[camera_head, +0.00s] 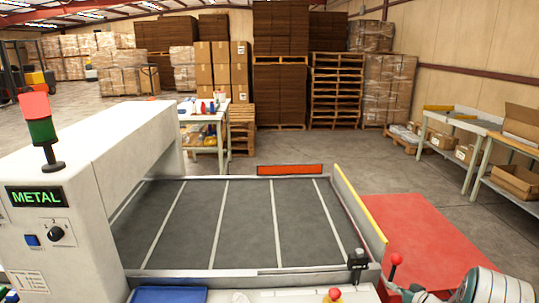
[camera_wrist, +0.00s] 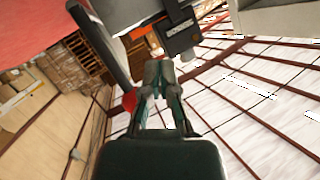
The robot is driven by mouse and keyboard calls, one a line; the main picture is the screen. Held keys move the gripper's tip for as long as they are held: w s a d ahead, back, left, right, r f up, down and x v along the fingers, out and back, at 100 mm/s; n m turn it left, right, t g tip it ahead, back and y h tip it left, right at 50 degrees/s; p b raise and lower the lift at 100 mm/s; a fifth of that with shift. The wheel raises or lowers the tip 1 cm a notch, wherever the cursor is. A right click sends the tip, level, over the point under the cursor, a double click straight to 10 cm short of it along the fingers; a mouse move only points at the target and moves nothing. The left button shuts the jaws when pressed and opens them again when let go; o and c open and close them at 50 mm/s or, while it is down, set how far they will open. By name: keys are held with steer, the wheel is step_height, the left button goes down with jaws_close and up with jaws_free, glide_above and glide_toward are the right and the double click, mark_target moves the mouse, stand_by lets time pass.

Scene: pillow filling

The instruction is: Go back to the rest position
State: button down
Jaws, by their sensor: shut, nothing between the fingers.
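My gripper (camera_wrist: 158,72) shows in the wrist view, its two fingers meeting at the tips with nothing between them. The wrist view is tilted, with the roof filling its right side. A dark part of a machine with a small box (camera_wrist: 180,38) appears beyond the fingertips. In the head view, part of my arm shows at the lower right corner, beside the belt machine. The fingers cannot be made out there. No pillow is visible in either view.
A white machine with a METAL display (camera_head: 36,196) stands at the left over a dark, empty belt (camera_head: 245,225). A yellow-topped side rail (camera_head: 360,203) and red mat (camera_head: 425,235) lie right of it. Work tables (camera_head: 455,122) stand farther right. A red-knobbed lever (camera_head: 395,260) is near my arm.

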steer(key=s+a+r+n+g+y, duration=0.1)
steer(key=s+a+r+g, duration=0.4)
steer(key=a+r, duration=0.6)
steer(key=s+a+r+n+g, duration=0.1)
steer(key=s+a+r+g, duration=0.2)
steer(key=s+a+r, duration=0.6)
steer(key=s+a+r+m+h, duration=0.1)
steer(key=s+a+r+h, duration=0.1)
steer(key=s, duration=0.9)
steer(key=s+a+r+m+h, duration=0.1)
steer(key=s+r+h, duration=0.4)
steer(key=s, duration=0.7)
steer(key=shift+a+r+m+t+h, duration=0.3)
steer(key=shift+a+r, duration=0.5)
steer(key=shift+a, duration=0.05)
